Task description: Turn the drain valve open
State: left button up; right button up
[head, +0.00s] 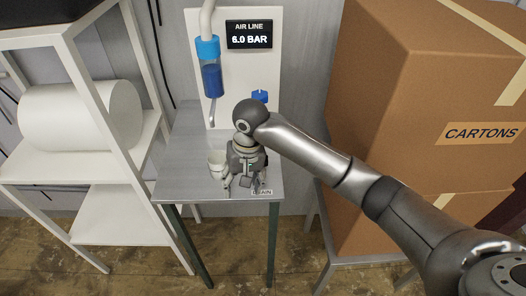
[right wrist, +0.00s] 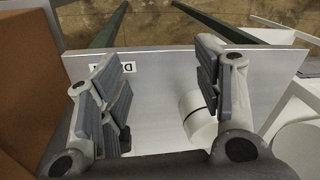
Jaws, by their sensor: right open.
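A DRAIN label (head: 262,191) lies at the front right of the grey metal table; part of it also shows upside down in the right wrist view (right wrist: 115,69). My right gripper (head: 243,183) is over the table, pointing down, just left of the label. I cannot make out a drain valve handle; the gripper hides part of the table by the label. A small blue fitting (head: 260,96) is on the white panel behind. My left gripper is not in view.
Behind are a clear blue-topped bowl with a pipe (head: 212,80) and a 6.0 BAR display (head: 249,35). Cartons (head: 420,110) stand right, a white shelf (head: 110,215) left.

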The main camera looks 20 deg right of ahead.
jog(key=w+d+r+m+h, duration=0.2)
jog(key=w+d+r+m, duration=0.45)
jog(key=r, duration=0.55)
jog(key=shift+n, duration=0.85)
jog(key=f+p, duration=0.1)
jog(key=f, duration=0.2)
jog(key=f+p, duration=0.1)
jog(key=f, duration=0.2)
jog(key=d+f+p, duration=0.1)
jog(key=f, duration=0.3)
jog(key=shift+w+d+p, duration=0.1)
jog(key=shift+w+p, duration=0.2)
jog(key=shift+f, duration=0.5)
jog(key=c, duration=1)
